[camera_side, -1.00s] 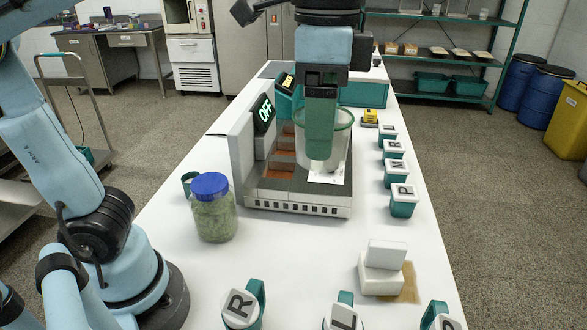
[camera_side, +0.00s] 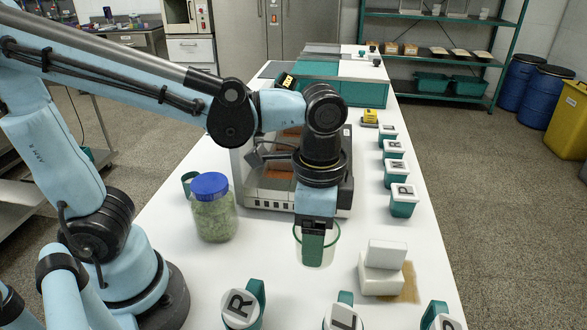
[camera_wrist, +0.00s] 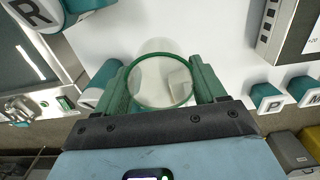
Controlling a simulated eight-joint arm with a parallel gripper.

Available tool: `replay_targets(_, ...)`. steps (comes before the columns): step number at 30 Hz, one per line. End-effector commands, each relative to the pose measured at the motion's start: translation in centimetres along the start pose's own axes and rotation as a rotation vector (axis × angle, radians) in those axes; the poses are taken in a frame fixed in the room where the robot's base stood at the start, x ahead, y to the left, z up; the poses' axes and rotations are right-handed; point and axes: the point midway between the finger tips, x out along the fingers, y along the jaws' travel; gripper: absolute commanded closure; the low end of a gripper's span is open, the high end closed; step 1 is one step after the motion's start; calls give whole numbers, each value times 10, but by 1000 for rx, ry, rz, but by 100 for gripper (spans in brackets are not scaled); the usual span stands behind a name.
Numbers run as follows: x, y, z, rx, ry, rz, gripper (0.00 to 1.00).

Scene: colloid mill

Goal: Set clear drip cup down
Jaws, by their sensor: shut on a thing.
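The clear drip cup (camera_side: 328,254) has a green rim and see-through walls. My gripper (camera_side: 313,246) is shut on it from above, in front of the mill's base. In the wrist view, the cup (camera_wrist: 161,82) sits between the two green fingers of my gripper (camera_wrist: 161,88), one on each side. The cup looks upright over the white table (camera_side: 262,283). I cannot tell whether its bottom touches the table. The colloid mill (camera_side: 266,195) stands behind it, partly hidden by my arm.
A jar with a blue lid (camera_side: 213,209) stands left of the cup. White blocks (camera_side: 384,266) on a brown patch lie to the right. Lettered containers (camera_side: 404,200) line the right edge, and more, such as the R container (camera_side: 242,308), stand in front.

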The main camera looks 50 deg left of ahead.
Motion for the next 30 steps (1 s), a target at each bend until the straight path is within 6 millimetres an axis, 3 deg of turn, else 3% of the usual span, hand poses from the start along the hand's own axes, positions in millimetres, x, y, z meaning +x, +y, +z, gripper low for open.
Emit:
replay_targets(12, 53, 0, 0, 0, 0, 0, 59)
replay_targets(30, 98, 0, 0, 0, 0, 0, 59)
